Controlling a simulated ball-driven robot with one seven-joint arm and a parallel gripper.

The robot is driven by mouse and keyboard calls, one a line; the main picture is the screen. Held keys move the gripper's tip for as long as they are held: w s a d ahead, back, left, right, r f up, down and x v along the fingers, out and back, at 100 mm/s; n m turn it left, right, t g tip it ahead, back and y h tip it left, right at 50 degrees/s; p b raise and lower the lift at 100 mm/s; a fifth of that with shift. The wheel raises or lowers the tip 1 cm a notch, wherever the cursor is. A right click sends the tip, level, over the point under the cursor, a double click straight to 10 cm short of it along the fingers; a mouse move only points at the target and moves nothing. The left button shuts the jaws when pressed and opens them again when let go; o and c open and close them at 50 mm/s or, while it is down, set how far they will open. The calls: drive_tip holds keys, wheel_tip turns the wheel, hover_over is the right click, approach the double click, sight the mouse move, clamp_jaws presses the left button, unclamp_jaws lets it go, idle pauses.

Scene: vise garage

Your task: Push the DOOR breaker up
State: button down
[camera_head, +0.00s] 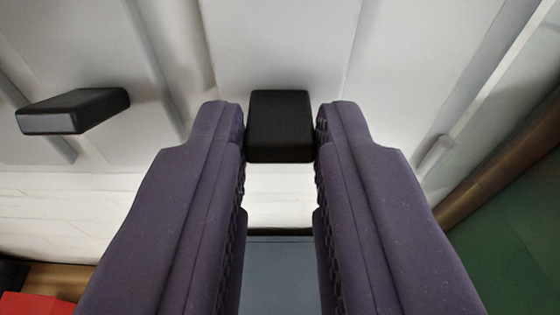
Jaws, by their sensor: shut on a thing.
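My gripper (281,130) has two purple fingers with ridged inner pads. It is shut on a black breaker lever (282,125) that stands out from a white panel (290,45). The fingertips sit on the left and right sides of the lever. A second black lever (75,111) with a grey end face sticks out of the panel to the left, apart from my gripper. No label is readable, so I cannot tell which lever is the DOOR breaker.
A brown pipe or rail (500,165) runs along the right, beside a green surface (515,240). A red object (35,303) lies at the lower left near a wooden surface (60,275). A white wall (90,210) shows below the panel.

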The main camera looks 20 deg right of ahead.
drive_tip(key=r+g+p, duration=0.1)
drive_tip(key=p, duration=0.1)
drive_tip(key=r+g+p, duration=0.1)
drive_tip(key=p, duration=0.2)
drive_tip(key=shift+w+d+y, duration=0.1)
drive_tip(key=shift+w+y, duration=0.1)
drive_tip(key=shift+y, duration=0.1)
drive_tip(key=g+p, duration=0.1)
drive_tip(key=p, duration=0.2)
drive_tip(key=shift+w+p, duration=0.15)
drive_tip(key=shift+p, duration=0.2)
drive_tip(key=shift+g+y, duration=0.3)
drive_tip(key=c, duration=1)
unclamp_jaws()
drive_tip(key=shift+f, duration=0.1)
drive_tip(key=shift+o, duration=0.2)
drive_tip(key=p+v, duration=0.1)
drive_tip(key=v, duration=0.6)
drive_tip(key=shift+s, duration=0.25)
